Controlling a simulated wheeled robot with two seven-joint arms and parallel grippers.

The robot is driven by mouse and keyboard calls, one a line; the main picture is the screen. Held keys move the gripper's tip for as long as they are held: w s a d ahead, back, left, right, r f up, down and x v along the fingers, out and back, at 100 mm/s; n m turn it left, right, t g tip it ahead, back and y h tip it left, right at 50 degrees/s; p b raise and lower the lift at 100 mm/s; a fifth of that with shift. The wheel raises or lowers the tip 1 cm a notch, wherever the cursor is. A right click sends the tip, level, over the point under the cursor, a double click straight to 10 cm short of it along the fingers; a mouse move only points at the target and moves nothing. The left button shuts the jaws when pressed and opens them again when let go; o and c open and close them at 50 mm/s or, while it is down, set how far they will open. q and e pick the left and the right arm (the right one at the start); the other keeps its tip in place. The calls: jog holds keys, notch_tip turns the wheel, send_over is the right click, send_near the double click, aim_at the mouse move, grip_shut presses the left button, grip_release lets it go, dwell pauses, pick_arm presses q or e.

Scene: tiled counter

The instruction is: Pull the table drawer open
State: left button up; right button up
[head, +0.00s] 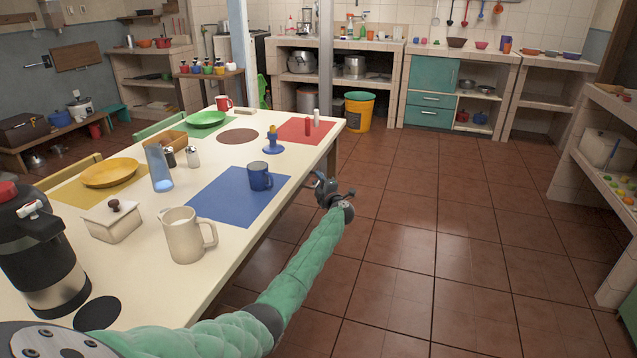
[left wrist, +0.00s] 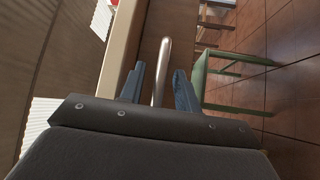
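The table (head: 150,290) has a white top and stands at the left of the head view. Its drawer is not visible there. In the left wrist view, a pale table edge (left wrist: 122,45) runs beside a brown wooden face (left wrist: 152,30), which seems to be the drawer front. A metal bar handle (left wrist: 161,65) stands out from it. My left gripper (head: 322,188) is beside the table's right side, just past its edge. In the wrist view its two blue-grey fingers (left wrist: 160,90) are apart, one on each side of the handle, with gaps showing. My right gripper is out of view.
A blue mug (head: 260,177) and a beige pitcher (head: 184,238) stand on the table near its right edge. A green-framed stool or chair (left wrist: 203,80) shows beside the fingers in the wrist view. The tiled floor (head: 430,250) right of the table is clear.

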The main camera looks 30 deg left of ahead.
pick_arm(q)
grip_shut()
